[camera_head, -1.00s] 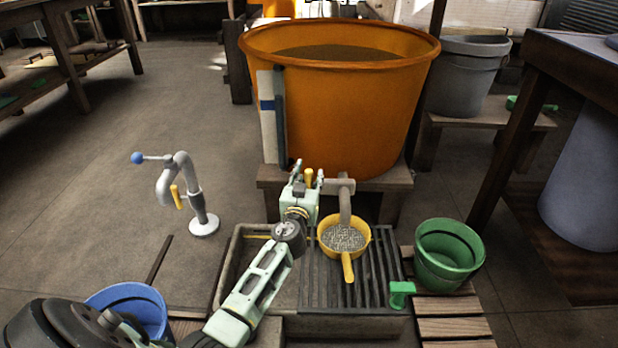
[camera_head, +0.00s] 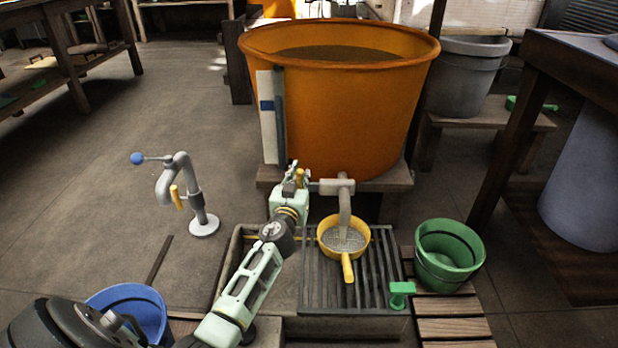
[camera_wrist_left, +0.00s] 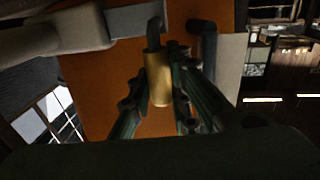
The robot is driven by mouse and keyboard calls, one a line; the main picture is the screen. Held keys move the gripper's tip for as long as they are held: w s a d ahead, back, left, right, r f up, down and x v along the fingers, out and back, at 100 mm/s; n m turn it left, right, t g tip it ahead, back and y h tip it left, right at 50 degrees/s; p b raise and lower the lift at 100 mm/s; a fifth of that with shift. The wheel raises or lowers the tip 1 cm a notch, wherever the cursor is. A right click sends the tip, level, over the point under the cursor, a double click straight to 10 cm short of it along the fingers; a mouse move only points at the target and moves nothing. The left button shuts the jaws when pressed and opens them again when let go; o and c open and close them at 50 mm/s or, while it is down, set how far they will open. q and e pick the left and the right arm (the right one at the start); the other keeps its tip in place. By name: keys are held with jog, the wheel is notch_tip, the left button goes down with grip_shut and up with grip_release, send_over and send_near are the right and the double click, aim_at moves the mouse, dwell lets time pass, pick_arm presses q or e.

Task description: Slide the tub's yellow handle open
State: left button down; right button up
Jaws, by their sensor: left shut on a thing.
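The large orange tub (camera_head: 330,105) stands on a wooden stand, with a grey outlet pipe (camera_head: 344,200) at its lower front. The yellow handle (camera_head: 300,176) is at the left end of the outlet's grey slide (camera_head: 322,186). My left gripper (camera_head: 297,172) is shut on this handle. In the left wrist view, the yellow handle (camera_wrist_left: 158,82) stands between the two fingers (camera_wrist_left: 160,72), in front of the orange tub wall. In the head view, my gripper hides part of the handle. My right gripper is not in view.
A yellow strainer (camera_head: 343,238) sits under the outlet on a slatted grate (camera_head: 370,280). A green bucket (camera_head: 449,255) stands to the right and a blue bucket (camera_head: 135,305) to the lower left. A grey tap (camera_head: 190,195) stands on the left floor.

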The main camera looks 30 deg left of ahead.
pick_arm(q)
jog(key=s+a, duration=0.2)
jog(key=a, duration=0.1)
jog(key=shift+a+f, duration=0.1)
jog(key=shift+a, duration=0.05)
jog(key=c, duration=1.6)
grip_release()
jog(key=shift+s+a, duration=0.15)
jog(key=v, duration=1.2)
